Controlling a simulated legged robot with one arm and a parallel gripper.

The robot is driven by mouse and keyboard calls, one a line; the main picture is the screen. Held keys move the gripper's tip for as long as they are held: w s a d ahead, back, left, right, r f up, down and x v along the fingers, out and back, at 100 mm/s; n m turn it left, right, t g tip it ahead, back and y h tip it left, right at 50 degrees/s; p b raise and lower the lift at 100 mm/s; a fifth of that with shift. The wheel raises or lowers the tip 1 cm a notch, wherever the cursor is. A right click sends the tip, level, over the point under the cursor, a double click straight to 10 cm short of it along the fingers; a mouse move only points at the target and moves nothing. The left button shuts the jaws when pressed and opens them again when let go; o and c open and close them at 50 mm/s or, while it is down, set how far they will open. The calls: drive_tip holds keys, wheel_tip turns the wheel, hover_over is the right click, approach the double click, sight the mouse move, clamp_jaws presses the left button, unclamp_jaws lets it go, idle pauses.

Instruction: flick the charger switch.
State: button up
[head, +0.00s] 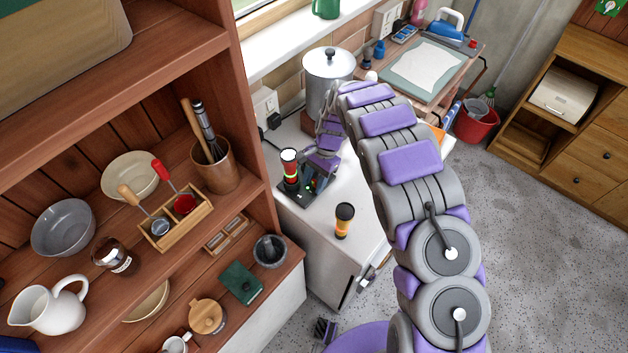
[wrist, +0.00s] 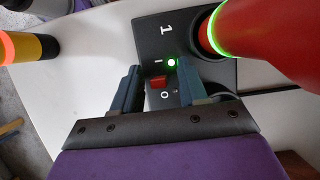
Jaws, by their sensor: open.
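The black charger (wrist: 152,40) sits on the white cabinet top, also seen in the head view (head: 292,198). Its small red switch (wrist: 158,82) lies between the marks I and O, and a green light (wrist: 172,62) glows beside it. A red flashlight with a green ring (wrist: 265,40) stands in the charger, also in the head view (head: 289,165). My gripper (wrist: 158,72) is open over the charger, one finger on each side of the switch. I cannot tell whether a finger touches it. In the head view my gripper (head: 317,180) is partly hidden by my arm.
A black and yellow-orange flashlight (head: 344,221) stands nearby on the white cabinet top (head: 318,232). A metal pot (head: 328,78) stands behind. The wooden shelf unit (head: 252,150) with bowls and utensils is close on the left. Floor at the right is open.

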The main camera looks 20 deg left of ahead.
clamp_jaws()
idle(0.4)
drive_tip(key=shift+w+r+g+p, duration=0.1)
drive_tip(key=shift+g+p, duration=0.3)
drive_tip(key=shift+p, duration=0.05)
drive_tip(key=shift+w+d+g+y+p, duration=0.15)
drive_tip(key=shift+w+g+y+p, duration=0.3)
drive_tip(key=shift+g+p, duration=0.4)
drive_tip(key=shift+s, duration=0.1)
